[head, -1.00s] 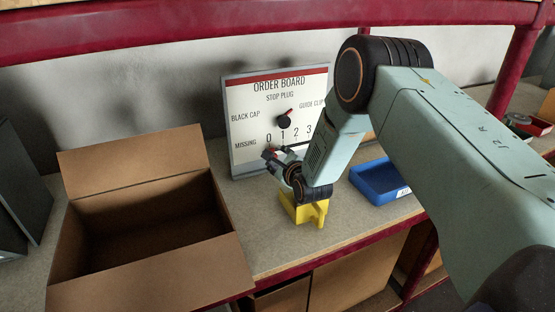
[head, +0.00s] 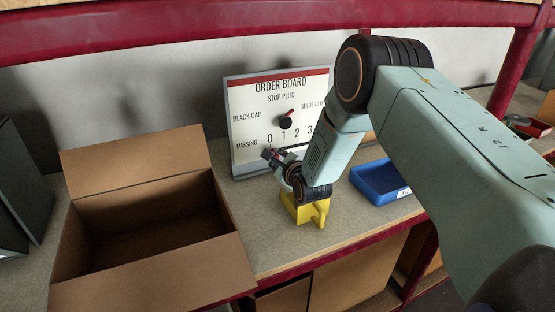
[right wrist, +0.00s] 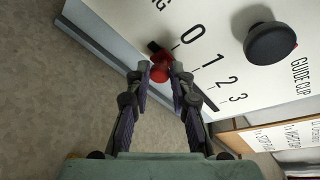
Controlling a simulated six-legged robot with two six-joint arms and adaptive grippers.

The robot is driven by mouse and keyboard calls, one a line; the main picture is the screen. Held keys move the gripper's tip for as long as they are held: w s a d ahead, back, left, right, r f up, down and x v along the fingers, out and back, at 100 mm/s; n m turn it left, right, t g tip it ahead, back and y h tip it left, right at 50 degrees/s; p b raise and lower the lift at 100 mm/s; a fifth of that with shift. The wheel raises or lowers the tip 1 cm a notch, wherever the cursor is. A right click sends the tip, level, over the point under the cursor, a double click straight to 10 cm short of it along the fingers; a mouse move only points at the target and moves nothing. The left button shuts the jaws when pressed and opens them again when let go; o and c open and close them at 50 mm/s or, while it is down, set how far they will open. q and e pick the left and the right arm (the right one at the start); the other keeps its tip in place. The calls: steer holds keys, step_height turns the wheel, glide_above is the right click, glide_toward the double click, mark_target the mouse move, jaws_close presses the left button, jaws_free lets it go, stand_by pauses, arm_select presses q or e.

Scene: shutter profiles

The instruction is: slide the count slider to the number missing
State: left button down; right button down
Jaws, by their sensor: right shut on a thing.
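The order board (head: 250,104) stands upright against the wall, with a dial (head: 286,122) whose pointer is toward GUIDE CLIP. Below it is the MISSING row, numbered 0 to 3. In the right wrist view the count slider's red knob (right wrist: 160,74) is at the 0 end of the row, and a dark slot (right wrist: 207,99) shows toward the 3. My right gripper (right wrist: 160,69) is shut on the red knob, one fingertip on each side. In the head view my right gripper (head: 271,155) is at the board's lower left and partly hides the slider. My left gripper is not in view.
An open, empty cardboard box (head: 150,262) stands left of the board. A yellow object (head: 312,212) sits on the bench below my right wrist. A blue tray (head: 376,183) lies to the right. A red shelf beam (head: 200,32) crosses above.

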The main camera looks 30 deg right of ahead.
steer(key=b, duration=0.2)
glide_toward(305, 153)
steer(key=w+a, duration=0.1)
steer(key=w+a+r, duration=0.1)
steer(key=w, duration=0.1)
steer(key=shift+w+a+r, duration=0.15)
steer(key=shift+w+a, duration=0.2)
steer(key=c, duration=1.5)
jaws_free()
steer(key=shift+c, duration=0.2)
steer(key=o, duration=0.4)
steer(key=shift+w+d, duration=0.1)
steer(key=shift+w, duration=0.05)
steer(key=shift+r, duration=0.2)
steer(key=shift+v, duration=6.05)
